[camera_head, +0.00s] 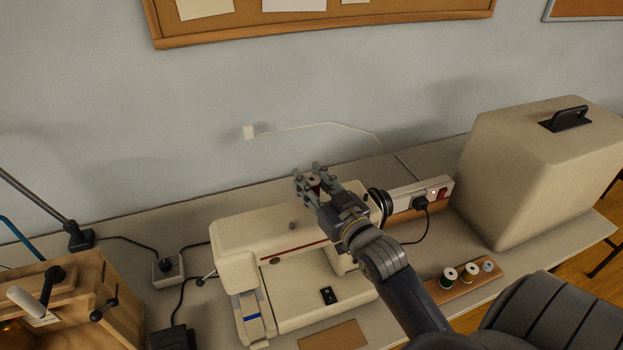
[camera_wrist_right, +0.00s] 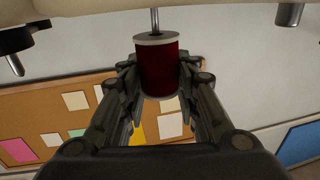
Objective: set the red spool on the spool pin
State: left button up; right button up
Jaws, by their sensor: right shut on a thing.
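The red spool (camera_wrist_right: 158,65) is held between the fingers of my right gripper (camera_head: 309,176), which is shut on it. In the head view only a little of the spool (camera_head: 315,185) shows between the fingers, above the cream sewing machine (camera_head: 262,232). The thin metal spool pin (camera_wrist_right: 155,18) shows in the wrist view, in line with the spool's end. It seems to meet the hole there, with bare pin between spool and machine. How far it goes in, I cannot tell. My left gripper is out of view.
A spool tray (camera_head: 461,289) with several spools lies at the right front. A large beige case (camera_head: 540,165) stands at right. A wooden box (camera_head: 115,315) stands at left.

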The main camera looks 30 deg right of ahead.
jog(key=shift+f, duration=0.2)
dwell(0.3)
jog(key=shift+f+b, duration=0.4)
jog(key=shift+f, duration=0.2)
jog(key=o, duration=0.9)
jog(key=shift+s, duration=0.1)
jog(key=s, duration=1.1)
jog(key=shift+s+a, duration=0.35)
jog(key=shift+s, duration=0.05)
